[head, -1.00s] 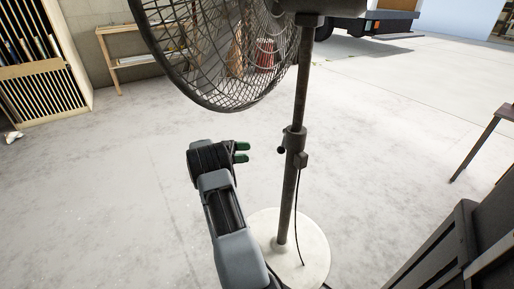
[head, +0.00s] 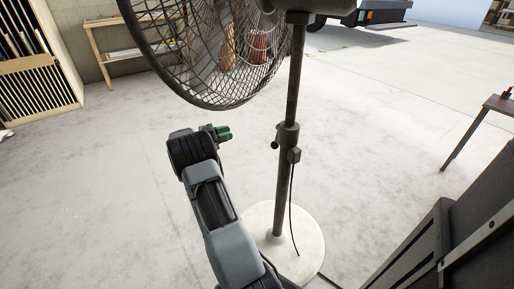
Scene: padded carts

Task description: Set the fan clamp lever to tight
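The pedestal fan has a dark wire cage (head: 200,62) at the top and a dark pole (head: 281,195) on a round pale base (head: 300,255). The clamp collar (head: 287,136) sits midway up the pole. A small dark lever or knob (head: 275,145) sticks out from its left side; its exact setting is too small to tell. My gripper (head: 223,132), with green fingertips, is left of the clamp at about its height in the picture, apart from it. The fingertips point right and look close together, overlapping in this view. Nothing is visible in them.
A dark slatted panel (head: 425,250) stands at the lower right. A table (head: 482,125) is at the right edge. A wooden shelf (head: 128,52) and a slatted rack (head: 40,85) stand at the back left. The floor left of the fan is clear.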

